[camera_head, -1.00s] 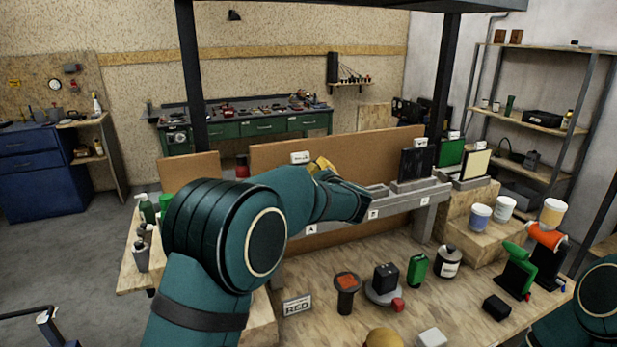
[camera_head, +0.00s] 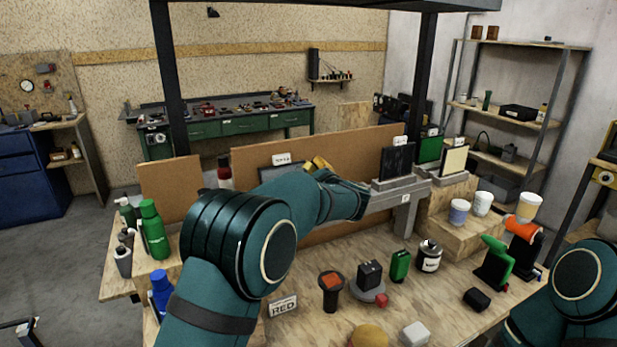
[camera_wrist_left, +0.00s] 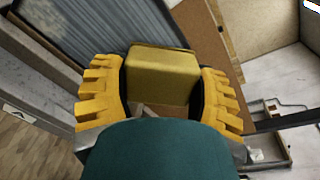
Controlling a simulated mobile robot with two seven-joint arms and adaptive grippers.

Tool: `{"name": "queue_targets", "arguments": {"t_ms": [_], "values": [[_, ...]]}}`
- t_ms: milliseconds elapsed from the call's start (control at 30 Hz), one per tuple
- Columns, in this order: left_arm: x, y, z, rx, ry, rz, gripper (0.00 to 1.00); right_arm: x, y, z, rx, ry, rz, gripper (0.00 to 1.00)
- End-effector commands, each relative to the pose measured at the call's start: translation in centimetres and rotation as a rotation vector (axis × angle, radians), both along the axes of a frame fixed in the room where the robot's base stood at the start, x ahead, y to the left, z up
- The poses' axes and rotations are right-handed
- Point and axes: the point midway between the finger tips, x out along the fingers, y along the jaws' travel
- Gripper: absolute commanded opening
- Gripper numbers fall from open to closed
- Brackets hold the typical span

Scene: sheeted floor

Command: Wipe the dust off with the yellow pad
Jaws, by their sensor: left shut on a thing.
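My left gripper (camera_head: 318,165) is at the back of the bench, in front of the brown backboard (camera_head: 345,148). Its yellow fingers are shut on the yellow pad (camera_wrist_left: 163,75), which sits squarely between them in the left wrist view. A grey panel (camera_head: 268,173) with a white label stands left of the gripper, partly hidden by my arm. In the wrist view a grey streaked panel (camera_wrist_left: 90,30) lies just beyond the pad at upper left. I cannot tell whether the pad touches it. My right arm shows at lower right, its gripper out of frame.
A black panel (camera_head: 396,160) and a cream panel (camera_head: 454,160) stand right of the gripper. Cups (camera_head: 459,211) sit on a wooden block. Green bottles (camera_head: 153,228) stand left of my arm.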

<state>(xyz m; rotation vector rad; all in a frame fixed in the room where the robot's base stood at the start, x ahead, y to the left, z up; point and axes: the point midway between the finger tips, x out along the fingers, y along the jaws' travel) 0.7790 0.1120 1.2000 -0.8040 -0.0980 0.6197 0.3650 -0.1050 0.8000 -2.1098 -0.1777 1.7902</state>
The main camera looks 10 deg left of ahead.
Motion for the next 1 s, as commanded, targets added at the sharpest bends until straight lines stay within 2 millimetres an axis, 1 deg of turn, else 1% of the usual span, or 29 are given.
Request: {"name": "queue_targets", "arguments": {"t_ms": [33, 233, 600, 1000], "values": [[-0.4, -0.4, 0.0, 0.000, -0.002, -0.003, 0.34, 0.0, 0.0, -0.4, 0.000, 0.000, 0.000, 0.47], [-1.9, -1.3, 0.3, 0.000, -0.002, -0.003, 0.34, 0.0, 0.0, -1.2, 0.000, 0.000, 0.000, 0.47], [-4.3, -3.0, 0.7, 0.000, -0.001, -0.001, 0.34, 0.0, 0.0, -2.1, 0.000, 0.000, 0.000, 0.47], [-4.6, -3.1, 0.8, 0.000, 0.000, 0.000, 0.34, 0.0, 0.0, -2.1, 0.000, 0.000, 0.000, 0.47]]}}
